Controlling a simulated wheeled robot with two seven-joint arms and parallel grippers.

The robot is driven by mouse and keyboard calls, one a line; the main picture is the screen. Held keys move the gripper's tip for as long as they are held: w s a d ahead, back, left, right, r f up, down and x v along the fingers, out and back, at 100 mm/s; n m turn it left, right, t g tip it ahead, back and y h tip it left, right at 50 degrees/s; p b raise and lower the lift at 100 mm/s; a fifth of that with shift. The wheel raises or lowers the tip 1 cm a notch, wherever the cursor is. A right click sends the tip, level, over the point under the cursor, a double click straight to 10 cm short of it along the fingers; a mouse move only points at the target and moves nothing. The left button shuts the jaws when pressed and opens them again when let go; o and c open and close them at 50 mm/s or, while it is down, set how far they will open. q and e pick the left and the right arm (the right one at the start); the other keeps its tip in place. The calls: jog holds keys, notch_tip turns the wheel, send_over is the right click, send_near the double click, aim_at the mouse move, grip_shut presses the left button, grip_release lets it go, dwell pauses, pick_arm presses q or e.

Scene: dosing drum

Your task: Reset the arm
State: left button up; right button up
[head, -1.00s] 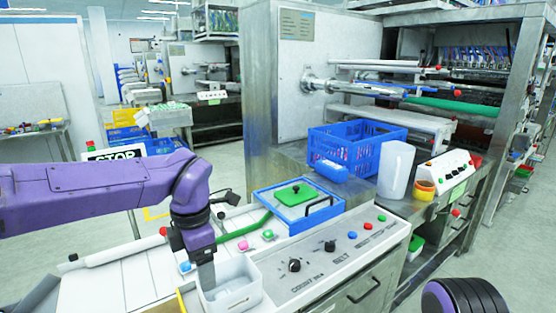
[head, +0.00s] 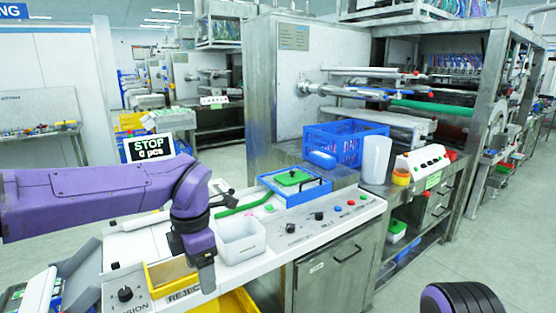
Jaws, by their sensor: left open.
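My left gripper (head: 207,282) hangs pointing down at the end of the purple arm, in front of the yellow-rimmed reject opening (head: 168,276) and to the left of a white bin (head: 241,243). Nothing shows between its fingers, which are small and partly merged with the dark wrist. The white bin stands on the machine top and looks empty. Of my right arm only a dark, purple-edged rounded part shows at the bottom right; its gripper is out of view.
A blue tray with a green lid (head: 292,178) lies behind the control panel (head: 330,218) with its knobs and buttons. A sign (head: 149,148) reads STOP, 0 pcs. A blue crate (head: 348,146) and a white container (head: 376,160) stand behind. Open floor lies at the right.

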pick_arm(q)
jog(key=w+a+f+m+t+y, duration=0.1)
jog(key=w+a+f+t+y, duration=0.35)
jog(key=a+f+y, duration=0.35)
jog(key=s+a+f+m+t+h, duration=0.1)
jog(key=s+a+f+m+t, duration=0.1)
jog(key=f+m, duration=0.35)
jog(key=s+a+f+m+t, duration=0.1)
jog(key=s+a+f+m, duration=0.1)
jog(key=f, duration=0.7)
jog(key=s+a+f+m+g+h, duration=0.1)
jog(key=s+f+m, duration=0.2)
jog(key=s+f, duration=0.3)
jog(key=s+a+f+m+g+h, duration=0.1)
jog(key=s+f, duration=0.5)
jog(key=s, duration=0.7)
jog(key=s+f+m+g+h, duration=0.1)
jog(key=s+f+m+g, duration=0.1)
jog(key=s+f+m, duration=0.4)
jog(key=s, duration=0.4)
jog(key=shift+a+h, duration=0.3)
jog(key=shift+a, duration=0.1)
